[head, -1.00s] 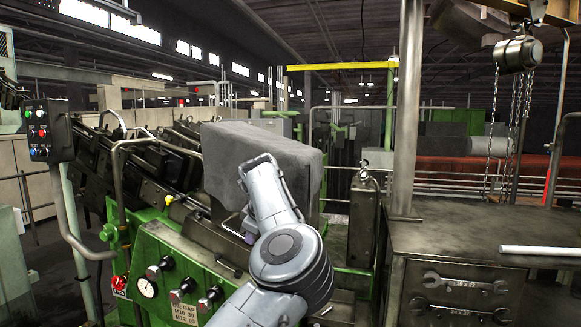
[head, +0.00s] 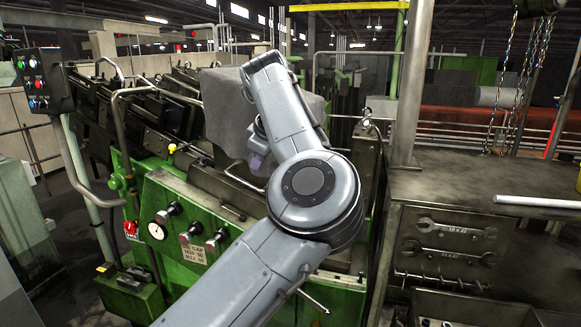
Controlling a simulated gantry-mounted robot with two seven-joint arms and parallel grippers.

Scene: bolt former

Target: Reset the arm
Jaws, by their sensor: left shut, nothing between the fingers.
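My left arm (head: 315,185) reaches up from the bottom of the head view and bends at its large round joint. Its forearm rises in front of a grey block-shaped cover on the machine (head: 228,105). My left gripper (head: 258,160) shows only as a small purplish part behind the forearm, in front of the grey cover. It is shut and I see nothing held in it. Most of it is hidden by my own arm. My right gripper is not in view.
The green bolt former (head: 165,215) with knobs and a gauge stands below and left of my arm. A control box (head: 38,80) is at far left. A workbench (head: 470,195) with hanging wrenches (head: 450,252) and a post (head: 412,90) stand at right. Chains (head: 515,90) hang at upper right.

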